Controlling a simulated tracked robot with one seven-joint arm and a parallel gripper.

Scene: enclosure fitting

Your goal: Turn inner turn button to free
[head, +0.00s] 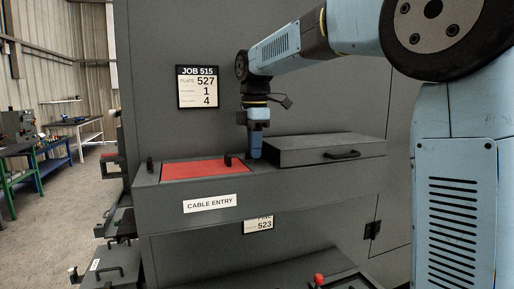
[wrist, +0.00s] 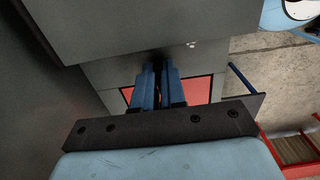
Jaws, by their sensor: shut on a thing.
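The red panel (head: 192,170) lies in the top of the grey cable entry box, and a strip of it also shows in the wrist view (wrist: 197,90). A black upright turn button (head: 150,164) stands at its left edge. Another small black upright piece (head: 228,160) stands near its right end. My gripper (head: 255,153) points down at the right edge of the panel, beside the grey raised lid. Its blue fingers (wrist: 160,88) are close together around a dark thing, apparently the inner turn button, which they mostly hide. Its angle cannot be told.
The grey raised lid (head: 315,150) with a black handle (head: 342,155) stands close to the right of my gripper. A dark wall with a job sign (head: 197,87) rises behind. A "CABLE ENTRY" label (head: 210,203) is on the front. Below are another lid and a red knob (head: 319,279).

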